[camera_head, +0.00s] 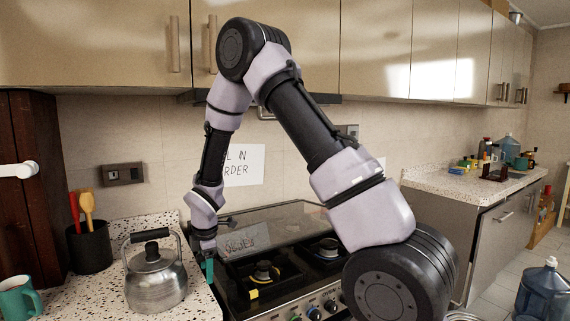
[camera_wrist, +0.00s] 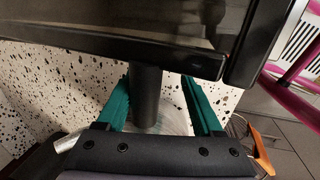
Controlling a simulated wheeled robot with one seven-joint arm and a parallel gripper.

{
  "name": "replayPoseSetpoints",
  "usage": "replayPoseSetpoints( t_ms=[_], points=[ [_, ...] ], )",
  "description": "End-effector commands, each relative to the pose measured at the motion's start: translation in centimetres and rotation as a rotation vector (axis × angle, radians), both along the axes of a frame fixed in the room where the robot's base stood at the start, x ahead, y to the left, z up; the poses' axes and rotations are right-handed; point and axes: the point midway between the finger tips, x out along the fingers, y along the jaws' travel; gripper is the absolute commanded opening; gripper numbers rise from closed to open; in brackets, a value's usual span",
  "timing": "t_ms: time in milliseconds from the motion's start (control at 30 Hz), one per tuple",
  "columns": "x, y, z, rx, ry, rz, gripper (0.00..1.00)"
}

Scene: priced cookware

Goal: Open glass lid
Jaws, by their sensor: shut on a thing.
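The stove's dark glass lid (camera_head: 297,217) shows at the back of the stove, behind the front burners, with a white reflection in it. My gripper (camera_head: 208,268), with teal fingers, is low at the stove's left front, between the stove and the kettle. In the wrist view, my gripper (camera_wrist: 158,82) has a black post (camera_wrist: 147,92) between its fingers and is shut on it. A dark glossy panel (camera_wrist: 110,40) lies across the top and hides the far end of the post. I cannot tell whether the post belongs to the lid.
A steel kettle (camera_head: 156,277) stands on the speckled counter (camera_head: 108,303) left of my gripper. A teal mug (camera_head: 17,298) and a black utensil holder (camera_head: 89,248) are farther left. Two front burners (camera_head: 264,272) are uncovered. Cabinets (camera_head: 90,40) hang above.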

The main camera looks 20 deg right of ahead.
Motion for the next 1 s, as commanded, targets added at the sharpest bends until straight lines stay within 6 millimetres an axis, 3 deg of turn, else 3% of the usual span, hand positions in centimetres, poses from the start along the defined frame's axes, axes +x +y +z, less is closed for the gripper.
replayPoseSetpoints(
  t_ms=[567,1000],
  points=[
    [-2.3,-0.5,10.9,0.001,0.005,-0.004,0.63],
    [-3.3,-5.6,18.2,0.102,-0.042,-0.376,0.63]
  ],
)
